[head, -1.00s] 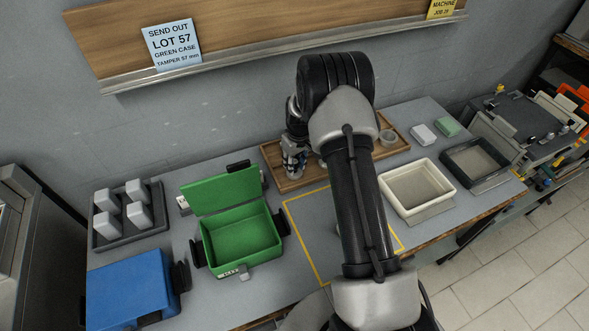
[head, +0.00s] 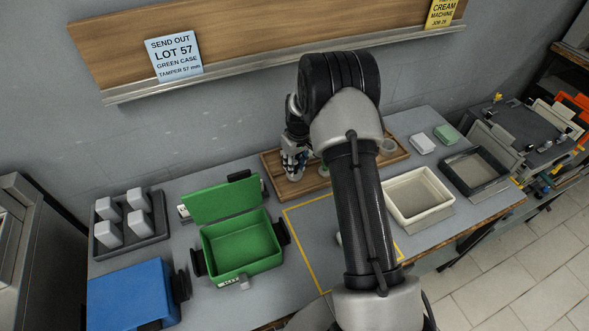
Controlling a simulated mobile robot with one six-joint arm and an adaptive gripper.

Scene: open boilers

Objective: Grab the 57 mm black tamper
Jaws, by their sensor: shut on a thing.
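My gripper (head: 293,171) points down over the left end of the wooden tray (head: 267,157). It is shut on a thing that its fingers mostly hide. From this view I cannot tell the held thing's colour or size, so I cannot confirm that it is the black 57 mm tamper. My arm covers the middle of the tray. The green case (head: 240,240) stands open and empty left of the yellow-taped area, its lid tilted up at the back.
A closed blue case (head: 125,295) is at front left, below a dark tray (head: 155,233) with several grey blocks. A cream bin (head: 420,217) and a dark bin (head: 498,187) stand right. A blue sign (head: 174,56) reads lot 57, green case. The taped area (head: 300,235) looks mostly clear.

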